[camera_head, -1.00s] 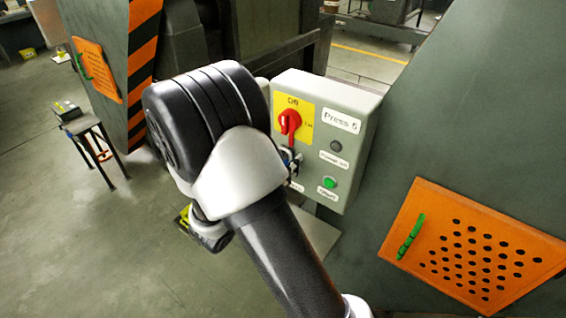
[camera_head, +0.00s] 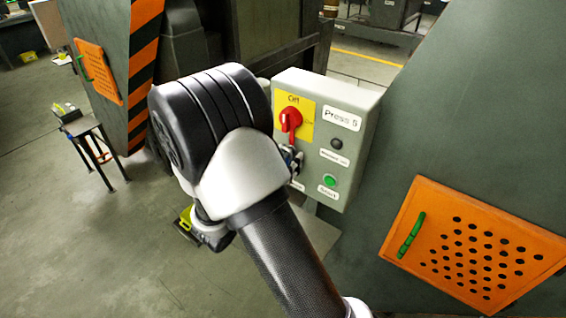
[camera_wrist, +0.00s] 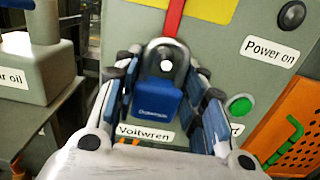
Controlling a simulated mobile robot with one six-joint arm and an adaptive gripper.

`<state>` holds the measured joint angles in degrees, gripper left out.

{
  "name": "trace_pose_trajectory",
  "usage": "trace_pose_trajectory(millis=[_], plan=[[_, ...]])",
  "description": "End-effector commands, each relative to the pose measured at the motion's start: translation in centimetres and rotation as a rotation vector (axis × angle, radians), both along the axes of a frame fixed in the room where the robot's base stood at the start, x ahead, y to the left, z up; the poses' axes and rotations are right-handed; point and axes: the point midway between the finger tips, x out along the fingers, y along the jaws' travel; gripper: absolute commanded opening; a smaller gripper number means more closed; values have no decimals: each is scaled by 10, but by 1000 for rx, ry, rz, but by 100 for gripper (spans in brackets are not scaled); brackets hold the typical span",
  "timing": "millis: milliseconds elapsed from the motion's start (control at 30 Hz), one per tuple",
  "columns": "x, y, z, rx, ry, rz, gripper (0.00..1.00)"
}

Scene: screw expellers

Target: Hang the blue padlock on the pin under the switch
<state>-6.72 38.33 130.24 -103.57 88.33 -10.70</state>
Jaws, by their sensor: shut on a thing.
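The blue padlock (camera_wrist: 157,103) is between the fingers of my gripper (camera_wrist: 162,84) in the wrist view, with its dark shackle pointing up toward the control box. A small pale round end, seemingly the pin (camera_wrist: 167,66), shows inside the shackle's loop. I cannot tell whether the shackle is around the pin or only in front of it. The red switch (camera_head: 290,121) sits on a yellow plate on the box, above the padlock. In the head view my gripper (camera_head: 292,160) is at the box's left side, and my arm largely hides it.
The grey control box (camera_head: 358,108) carries a green button (camera_head: 330,181) and a dark lamp (camera_head: 337,143). An orange perforated panel (camera_head: 440,270) with a green handle is at the right. A grey container (camera_wrist: 35,68) stands left of my gripper. A small table (camera_head: 80,126) stands farther left.

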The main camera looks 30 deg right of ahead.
Motion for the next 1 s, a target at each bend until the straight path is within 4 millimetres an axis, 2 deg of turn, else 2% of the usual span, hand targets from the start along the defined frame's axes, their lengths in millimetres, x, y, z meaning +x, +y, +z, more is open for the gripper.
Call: trace_pose_trajectory(millis=[33,67,100,433,800,833,1000], plan=[[-1,-6,-10,20,13,-9,12],[-2,-6,-10,19,14,-9,12],[-2,-6,-10,19,14,-9,40],[-3,-6,-10,19,17,-12,62],[-3,-5,-7,16,14,-12,62],[-3,-5,-7,16,14,-11,70],[-3,-5,-7,16,13,-10,81]])
